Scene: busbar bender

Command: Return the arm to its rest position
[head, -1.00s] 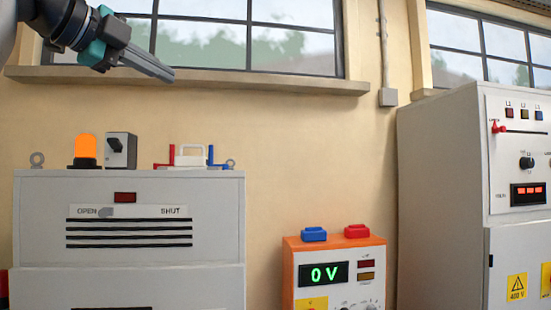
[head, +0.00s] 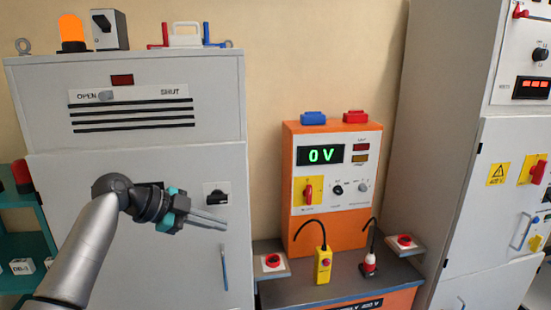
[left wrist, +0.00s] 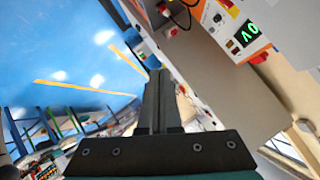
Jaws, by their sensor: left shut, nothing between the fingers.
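My left arm comes in from the lower left in the head view. Its gripper (head: 208,220) is shut and empty, with the fingers pointing right in front of the grey cabinet (head: 80,180). The shut fingers also show in the left wrist view (left wrist: 159,95), with nothing between them. My right gripper is not in view.
An orange power unit (head: 290,170) reading 0 V stands on a grey bench (head: 320,290) right of the gripper. A yellow pendant (head: 323,264) stands on the bench. A tall grey cabinet (head: 440,150) is at the right, and a teal shelf (head: 12,245) at the left.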

